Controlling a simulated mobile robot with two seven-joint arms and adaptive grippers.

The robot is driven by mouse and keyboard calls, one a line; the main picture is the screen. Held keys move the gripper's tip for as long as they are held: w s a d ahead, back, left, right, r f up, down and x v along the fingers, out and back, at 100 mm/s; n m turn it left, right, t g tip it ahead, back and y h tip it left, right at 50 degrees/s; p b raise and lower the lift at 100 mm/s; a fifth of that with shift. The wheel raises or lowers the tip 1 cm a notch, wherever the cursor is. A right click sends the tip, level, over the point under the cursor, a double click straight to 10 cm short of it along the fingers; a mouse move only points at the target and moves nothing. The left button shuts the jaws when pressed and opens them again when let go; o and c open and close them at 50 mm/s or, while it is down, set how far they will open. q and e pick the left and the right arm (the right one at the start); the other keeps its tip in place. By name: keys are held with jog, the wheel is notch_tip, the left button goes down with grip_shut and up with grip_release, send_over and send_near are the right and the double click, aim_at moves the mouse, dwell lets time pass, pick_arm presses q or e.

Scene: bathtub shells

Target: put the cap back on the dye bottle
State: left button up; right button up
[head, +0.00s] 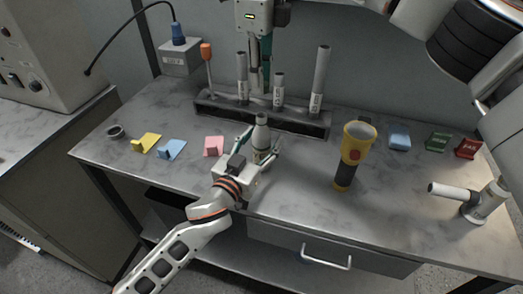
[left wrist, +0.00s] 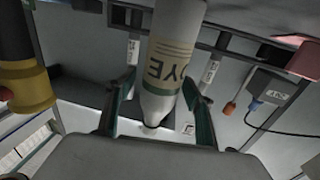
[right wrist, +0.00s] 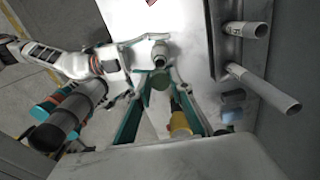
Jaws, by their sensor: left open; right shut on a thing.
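The dye bottle (head: 261,137), pale with a tan band, stands upright on the bench in front of the rack. In the left wrist view the bottle (left wrist: 172,60) shows its DYE lettering and appears inverted. My left gripper (head: 261,146) is open, with one finger on each side of the bottle. My right gripper (head: 262,84) is above the bottle, pointing down. In the right wrist view it is shut on a small dull green piece (right wrist: 160,79), which looks like the cap, beside the bottle's neck (right wrist: 159,52) in the picture. Its gap to the neck is unclear.
A dark rack (head: 297,118) with upright tubes stands close behind the bottle. A yellow flashlight (head: 355,150) stands to the right. A pink block (head: 214,146) is left of the bottle; blue and yellow ones lie further left. A white pipe fitting (head: 470,200) stands at far right.

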pick_arm(q)
grip_shut()
pick_arm(e)
jog(key=shift+f, duration=2.5)
jog(key=shift+f, duration=0.95)
jog(key=shift+f, duration=0.55)
